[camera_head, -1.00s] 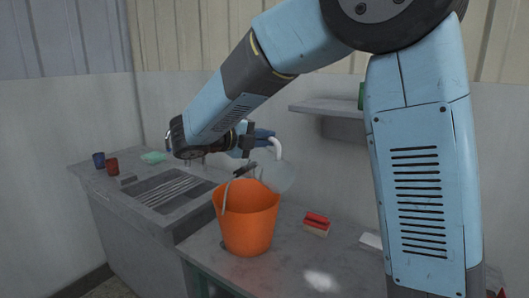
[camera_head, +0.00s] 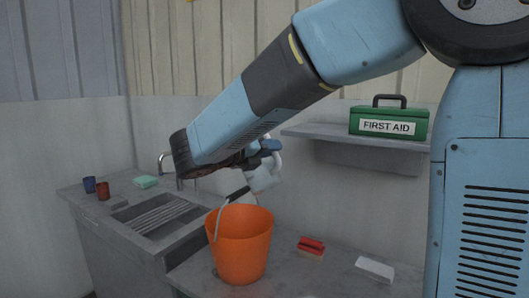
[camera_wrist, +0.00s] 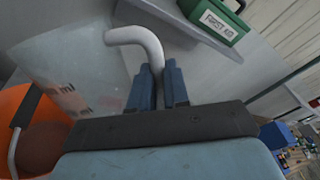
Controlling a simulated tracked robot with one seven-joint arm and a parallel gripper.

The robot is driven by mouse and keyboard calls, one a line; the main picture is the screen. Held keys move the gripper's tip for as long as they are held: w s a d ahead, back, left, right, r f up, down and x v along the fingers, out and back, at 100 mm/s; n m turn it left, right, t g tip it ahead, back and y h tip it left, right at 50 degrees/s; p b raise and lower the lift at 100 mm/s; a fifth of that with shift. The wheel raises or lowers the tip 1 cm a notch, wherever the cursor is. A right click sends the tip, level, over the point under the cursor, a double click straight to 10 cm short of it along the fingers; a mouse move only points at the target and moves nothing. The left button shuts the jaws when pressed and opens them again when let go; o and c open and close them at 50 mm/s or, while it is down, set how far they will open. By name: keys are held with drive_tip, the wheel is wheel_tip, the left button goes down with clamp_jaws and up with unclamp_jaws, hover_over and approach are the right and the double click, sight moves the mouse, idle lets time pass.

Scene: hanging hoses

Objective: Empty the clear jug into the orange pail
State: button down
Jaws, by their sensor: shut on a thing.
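The clear jug (camera_head: 263,179) hangs in the air by its white handle, just above the orange pail's right rim in the head view. In the wrist view its see-through body (camera_wrist: 72,62), with red marks, lies left of my fingers. My gripper (camera_wrist: 158,84) has its blue fingers shut on the white handle (camera_wrist: 138,38). It also shows in the head view (camera_head: 268,147), partly behind my arm. The orange pail (camera_head: 240,252) stands upright on the bench, its handle leaning up at the left. I cannot tell how much the jug holds.
A sink (camera_head: 157,216) lies left of the pail, with a blue cup (camera_head: 89,185), a red cup (camera_head: 102,190) and a green sponge (camera_head: 145,182) beyond. A red brush (camera_head: 311,247) and white block (camera_head: 374,269) lie right. A green first aid box (camera_head: 389,122) stands on the shelf.

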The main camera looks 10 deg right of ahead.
drive_tip(key=s+m, duration=0.1)
drive_tip(key=m, duration=0.1)
drive_tip(key=s+d+f+m+t, duration=0.1)
drive_tip(key=m, duration=0.2)
drive_tip(key=s+d+m+h, duration=0.1)
drive_tip(key=m, duration=0.1)
drive_tip(key=shift+s+f+m, duration=0.2)
drive_tip(key=shift+s+m, duration=0.1)
drive_tip(key=shift+s, duration=0.05)
idle(0.4)
